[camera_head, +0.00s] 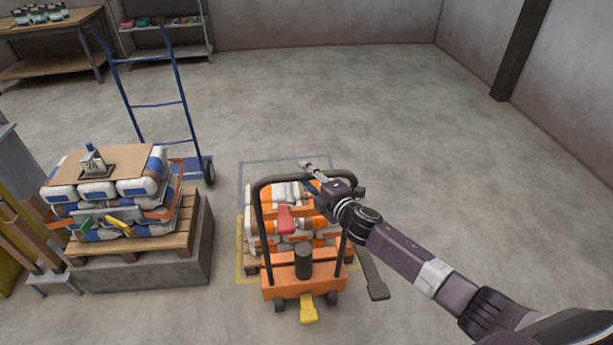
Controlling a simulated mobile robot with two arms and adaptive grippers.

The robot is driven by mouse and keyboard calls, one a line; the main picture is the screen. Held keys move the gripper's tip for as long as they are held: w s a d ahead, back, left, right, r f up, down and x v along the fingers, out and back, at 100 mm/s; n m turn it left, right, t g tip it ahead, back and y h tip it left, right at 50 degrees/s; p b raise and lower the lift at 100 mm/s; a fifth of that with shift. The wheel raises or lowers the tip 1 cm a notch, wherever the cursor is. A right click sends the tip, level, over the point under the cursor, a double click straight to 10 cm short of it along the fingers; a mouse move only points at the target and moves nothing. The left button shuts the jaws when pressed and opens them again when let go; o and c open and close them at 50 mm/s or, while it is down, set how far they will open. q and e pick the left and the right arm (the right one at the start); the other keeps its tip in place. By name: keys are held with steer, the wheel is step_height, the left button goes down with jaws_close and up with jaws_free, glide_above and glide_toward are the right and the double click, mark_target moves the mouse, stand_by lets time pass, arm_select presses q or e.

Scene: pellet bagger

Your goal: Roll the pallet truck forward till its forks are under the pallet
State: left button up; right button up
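The orange pallet truck (290,290) stands low in the middle of the head view, with a black looped handle (258,215) and a yellow pedal (308,308) at its near side. Just beyond it is a wooden pallet (250,262) loaded with orange and white bags (325,229). The truck body hides the forks, so I cannot tell how far they reach under the pallet. My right gripper (309,175) is at the top right of the handle loop, with its fingers near the bar. Whether they grip it is unclear. My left gripper is out of view.
Yellow and blue floor lines (240,205) surround the loaded pallet. A second pallet (185,228) with blue and white bags sits on a concrete block (150,272) at left, with a blue hand truck (160,104) behind. The floor right and behind is clear.

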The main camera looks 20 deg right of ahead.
steer(key=v, duration=1.2)
stand_by(0.6)
steer(key=s+d+f+m+g+h, duration=0.1)
steer(key=s+d+f+m+g, duration=0.15)
steer(key=f, duration=0.75)
steer(key=s+d+f+m+g+h, duration=0.1)
steer(key=s+d+f+m+h, duration=0.15)
steer(key=f, duration=0.75)
steer(key=s+f+m+g, duration=0.45)
steer(key=s+f, duration=0.75)
steer(key=f, duration=0.3)
steer(key=s+a+f+m+g, duration=0.2)
steer(key=s+f, duration=0.4)
steer(key=s, duration=0.5)
steer(key=s+a+f+m+g, duration=0.2)
steer(key=s+a+f, duration=0.2)
steer(key=s, duration=0.8)
steer(key=s+a+f+m+g, duration=0.2)
steer(key=s+f, duration=0.5)
steer(key=s, duration=0.4)
steer(key=shift+s+a+f+m+g+y, duration=0.35)
steer(key=shift+a+f+m+g+y, duration=0.15)
steer(key=shift+a, duration=0.45)
